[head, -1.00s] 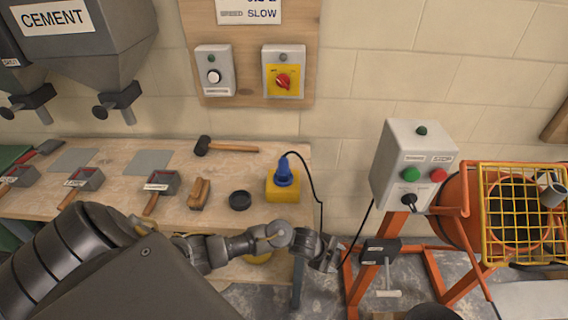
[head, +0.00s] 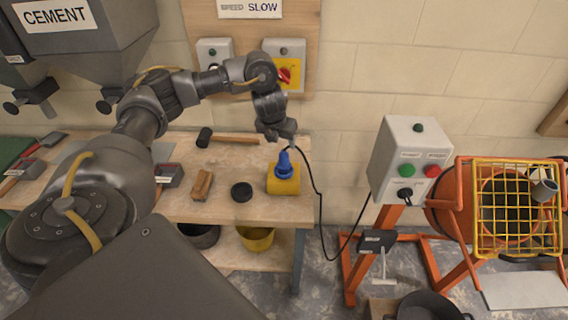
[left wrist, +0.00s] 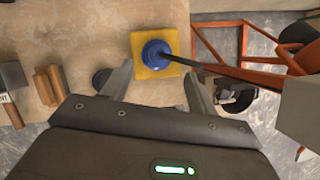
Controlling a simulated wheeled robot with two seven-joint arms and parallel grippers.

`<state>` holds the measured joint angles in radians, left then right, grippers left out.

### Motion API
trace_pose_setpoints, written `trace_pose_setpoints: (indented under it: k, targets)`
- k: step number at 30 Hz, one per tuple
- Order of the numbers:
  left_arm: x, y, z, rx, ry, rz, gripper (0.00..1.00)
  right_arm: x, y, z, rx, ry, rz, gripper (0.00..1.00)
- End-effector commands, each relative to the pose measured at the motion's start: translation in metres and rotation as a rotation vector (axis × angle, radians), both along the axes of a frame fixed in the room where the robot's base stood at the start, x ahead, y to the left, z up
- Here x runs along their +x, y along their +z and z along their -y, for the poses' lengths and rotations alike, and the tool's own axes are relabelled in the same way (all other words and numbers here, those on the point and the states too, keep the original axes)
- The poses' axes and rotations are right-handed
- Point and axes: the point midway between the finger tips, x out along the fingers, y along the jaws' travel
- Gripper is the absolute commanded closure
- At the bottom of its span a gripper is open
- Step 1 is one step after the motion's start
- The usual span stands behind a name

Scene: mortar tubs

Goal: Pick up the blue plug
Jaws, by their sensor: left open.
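The blue plug (head: 284,162) stands upright on a yellow block (head: 283,181) near the right end of the wooden bench, with a black cable running from it. My left gripper (head: 279,137) is just above and behind the plug in the head view, pointing down. In the left wrist view, my left gripper (left wrist: 158,92) has its two fingers spread with nothing between them. The blue plug (left wrist: 156,53) and yellow block (left wrist: 153,70) lie ahead of the fingertips, apart from them. My right gripper is not in view.
The cable (head: 321,200) hangs off the bench's right edge toward the grey switch box (head: 407,155). An orange mixer (head: 445,205) stands at the right.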

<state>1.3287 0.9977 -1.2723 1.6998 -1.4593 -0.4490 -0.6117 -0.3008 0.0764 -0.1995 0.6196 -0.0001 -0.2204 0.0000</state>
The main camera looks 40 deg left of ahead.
Motion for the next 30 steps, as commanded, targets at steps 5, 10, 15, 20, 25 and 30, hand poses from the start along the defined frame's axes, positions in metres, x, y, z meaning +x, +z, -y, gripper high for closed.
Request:
trace_pose_setpoints:
  k: [5,10,15,20,25,30]
  targets:
    - [0.009,-0.031,-0.003,-0.003,0.004,-0.005,0.41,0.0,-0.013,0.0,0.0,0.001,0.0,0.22]
    - [0.016,-0.045,-0.005,-0.003,0.002,-0.001,0.41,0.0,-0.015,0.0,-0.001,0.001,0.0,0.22]
    - [0.017,-0.047,-0.006,-0.003,0.002,-0.001,0.41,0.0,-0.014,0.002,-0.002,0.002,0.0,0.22]
    - [0.022,-0.061,-0.009,-0.001,0.004,-0.005,0.41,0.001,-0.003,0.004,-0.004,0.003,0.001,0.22]
    - [0.031,-0.085,-0.011,-0.003,0.005,-0.003,0.41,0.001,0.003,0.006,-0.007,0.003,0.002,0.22]
    - [0.035,-0.095,-0.013,-0.001,0.003,-0.001,0.41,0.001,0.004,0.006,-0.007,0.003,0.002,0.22]
